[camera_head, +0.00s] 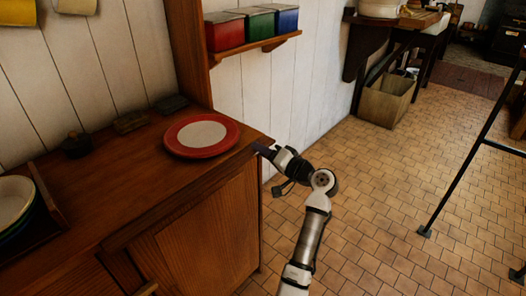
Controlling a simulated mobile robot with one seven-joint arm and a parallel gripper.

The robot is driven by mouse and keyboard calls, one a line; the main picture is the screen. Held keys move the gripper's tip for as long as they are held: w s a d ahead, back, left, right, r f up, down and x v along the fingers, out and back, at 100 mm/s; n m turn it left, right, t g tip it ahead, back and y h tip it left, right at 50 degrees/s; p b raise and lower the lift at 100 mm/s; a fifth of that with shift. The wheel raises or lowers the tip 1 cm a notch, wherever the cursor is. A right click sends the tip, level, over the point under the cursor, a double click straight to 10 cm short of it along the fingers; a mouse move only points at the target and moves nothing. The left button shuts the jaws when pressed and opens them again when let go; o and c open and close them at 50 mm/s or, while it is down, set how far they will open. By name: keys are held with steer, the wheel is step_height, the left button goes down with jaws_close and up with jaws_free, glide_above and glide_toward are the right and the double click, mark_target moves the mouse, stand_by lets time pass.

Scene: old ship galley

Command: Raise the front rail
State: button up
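A wooden cabinet (135,165) fills the left of the view. Its top's front edge runs from the right corner toward the lower left. I cannot make out a separate raised rail along that edge; one may lie flat or be hidden. My gripper (264,149) is at the right corner of the cabinet top, its dark fingertips near or against the edge. I cannot tell whether it touches the wood or whether its fingers are open. A red-rimmed plate (201,135) lies on the top, just left of my gripper.
Stacked bowls (14,203) stand behind a low wooden divider (48,207) at the left. Small dark objects (130,122) line the wall. Red, green and blue tins (255,26) sit on a shelf above. Tiled floor (380,190) is open to the right, before a black metal frame (460,190).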

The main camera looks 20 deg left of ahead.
jaws_close()
steer(key=shift+r, duration=0.15)
